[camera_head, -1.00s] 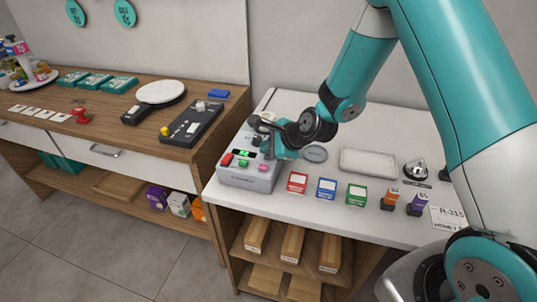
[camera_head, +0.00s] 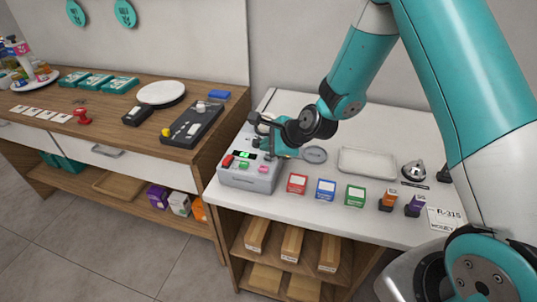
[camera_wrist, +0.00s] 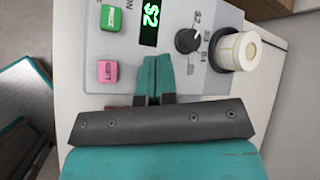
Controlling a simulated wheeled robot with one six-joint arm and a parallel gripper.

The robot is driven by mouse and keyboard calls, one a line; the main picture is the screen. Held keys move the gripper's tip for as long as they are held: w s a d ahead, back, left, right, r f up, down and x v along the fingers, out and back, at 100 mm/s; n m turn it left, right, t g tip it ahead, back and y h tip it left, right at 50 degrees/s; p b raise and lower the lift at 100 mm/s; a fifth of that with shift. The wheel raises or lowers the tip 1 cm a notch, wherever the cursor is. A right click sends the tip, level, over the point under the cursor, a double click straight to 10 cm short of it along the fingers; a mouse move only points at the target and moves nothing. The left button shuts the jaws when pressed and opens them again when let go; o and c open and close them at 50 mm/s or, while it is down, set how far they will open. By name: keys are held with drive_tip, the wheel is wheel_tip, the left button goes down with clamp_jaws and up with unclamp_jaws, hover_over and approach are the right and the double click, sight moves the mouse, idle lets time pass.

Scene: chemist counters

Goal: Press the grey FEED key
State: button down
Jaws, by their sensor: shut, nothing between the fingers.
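The grey label machine (camera_head: 234,178) stands at the left end of the white counter. Its green-lit display (camera_wrist: 149,22) reads S2 or similar in the wrist view. A green key (camera_wrist: 111,18) and a pink key (camera_wrist: 107,71) sit beside the display, and a dark round knob (camera_wrist: 188,40) is on its other side. I cannot make out a grey FEED key in either view; my gripper hides part of the panel. My gripper (camera_wrist: 154,62) is shut and empty, its teal fingertips over the panel between the pink key and the knob. I cannot tell whether they touch it.
A paper roll (camera_wrist: 237,50) stands at the machine's edge near the knob. A shallow tray (camera_head: 367,162) and a bell (camera_head: 414,172) are farther right. A wooden counter (camera_head: 150,135) is at left.

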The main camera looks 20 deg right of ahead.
sight(268, 158)
wheel_tip(268, 158, up, 5)
drive_tip(key=p, duration=0.4)
idle(0.8)
drive_tip(key=shift+a+r, duration=0.1)
drive_tip(key=shift+r, duration=0.1)
drive_tip(key=s+a+r+n+g, duration=0.2)
drive_tip(key=s+a+r+n, duration=0.1)
drive_tip(key=s+r+n, duration=0.35)
drive_tip(key=s+a+r+n+g, duration=0.2)
drive_tip(key=s+a+r+n, duration=0.1)
drive_tip(key=s+r+n, duration=0.4)
drive_tip(key=s+d+r+n+g, duration=0.1)
drive_tip(key=s+r+n, duration=0.1)
drive_tip(key=s+n, duration=0.4)
drive_tip(key=s+r+n+g+h+b, duration=0.1)
drive_tip(key=s+r+n+g, duration=0.1)
drive_tip(key=s+n, duration=0.5)
drive_tip(key=s, duration=0.3)
drive_tip(key=shift+s+d, duration=0.35)
drive_tip(key=shift+d, duration=0.05)
